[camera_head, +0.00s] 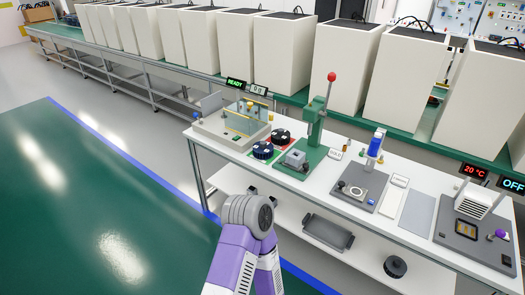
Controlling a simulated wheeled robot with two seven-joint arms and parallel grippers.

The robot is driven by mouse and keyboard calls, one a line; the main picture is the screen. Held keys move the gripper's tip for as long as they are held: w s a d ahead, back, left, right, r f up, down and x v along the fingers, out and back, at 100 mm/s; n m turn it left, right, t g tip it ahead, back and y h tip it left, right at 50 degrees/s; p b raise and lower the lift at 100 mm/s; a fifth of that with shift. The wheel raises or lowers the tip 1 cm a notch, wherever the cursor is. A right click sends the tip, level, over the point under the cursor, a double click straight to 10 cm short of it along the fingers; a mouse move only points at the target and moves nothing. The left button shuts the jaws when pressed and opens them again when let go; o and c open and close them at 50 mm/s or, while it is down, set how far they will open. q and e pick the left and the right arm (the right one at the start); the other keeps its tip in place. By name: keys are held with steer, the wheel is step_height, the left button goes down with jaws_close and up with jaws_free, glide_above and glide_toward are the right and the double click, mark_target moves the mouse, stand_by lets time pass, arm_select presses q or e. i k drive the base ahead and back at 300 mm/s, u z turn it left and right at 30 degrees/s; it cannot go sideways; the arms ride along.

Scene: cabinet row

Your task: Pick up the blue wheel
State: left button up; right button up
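A dark wheel with a blue tint (263,150), which looks like the blue wheel, lies flat on the white workbench (330,186), left of the green press. A second dark wheel (280,136) lies just behind it to the right, with red showing beneath it. Purple links of one of my arms and a grey joint rise from the bottom edge, in front of the bench's left end.
A green press (314,125) with a red-knobbed lever stands right of the wheels. A glass-sided machine (232,122) stands left of them. A grey tray (328,232) and a black round part (395,266) are on the lower shelf. White cabinets line the back; the left floor is clear.

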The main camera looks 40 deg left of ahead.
mark_target(262, 150)
steer(key=u, duration=1.25)
